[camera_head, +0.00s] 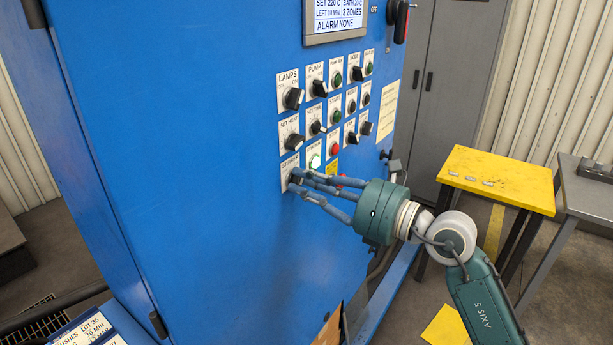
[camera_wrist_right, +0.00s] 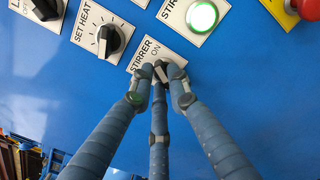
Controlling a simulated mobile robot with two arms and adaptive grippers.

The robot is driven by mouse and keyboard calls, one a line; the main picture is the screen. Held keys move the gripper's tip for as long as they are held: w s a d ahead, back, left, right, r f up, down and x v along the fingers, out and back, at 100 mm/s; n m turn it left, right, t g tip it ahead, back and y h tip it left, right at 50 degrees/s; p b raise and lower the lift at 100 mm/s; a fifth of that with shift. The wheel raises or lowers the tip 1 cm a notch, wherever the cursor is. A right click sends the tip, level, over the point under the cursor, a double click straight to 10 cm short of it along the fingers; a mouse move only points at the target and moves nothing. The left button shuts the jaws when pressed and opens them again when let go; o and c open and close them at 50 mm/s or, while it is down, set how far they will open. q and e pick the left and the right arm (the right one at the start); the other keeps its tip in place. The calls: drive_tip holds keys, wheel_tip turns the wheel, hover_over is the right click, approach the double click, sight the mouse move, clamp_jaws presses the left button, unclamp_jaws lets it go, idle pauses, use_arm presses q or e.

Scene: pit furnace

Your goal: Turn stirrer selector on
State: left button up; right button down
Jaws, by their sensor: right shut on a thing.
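The stirrer selector's plate (camera_head: 287,165) is at the lower left of the switch panel on the blue cabinet. In the right wrist view its label (camera_wrist_right: 147,54) reads STIRRER and ON. My right gripper (camera_head: 298,178) has its fingers closed around the selector's knob, and the fingertips meet over it in the wrist view (camera_wrist_right: 160,75). The knob is mostly hidden by the fingers, so I cannot tell which way it points. A lit green stirrer lamp (camera_wrist_right: 202,16) is just above and to the right. My left gripper is not in view.
The set heat knob (camera_wrist_right: 109,40) is close to the fingers. A red mushroom button (camera_wrist_right: 305,8) is at the upper right. More switches cover the panel (camera_head: 322,85), below a display (camera_head: 337,17). A yellow table (camera_head: 497,178) stands to the right.

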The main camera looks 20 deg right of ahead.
idle(0.3)
drive_tip(key=c, duration=1.7)
unclamp_jaws()
drive_tip(key=shift+o, duration=0.2)
drive_tip(key=v, duration=1.2)
drive_tip(key=shift+d, duration=0.1)
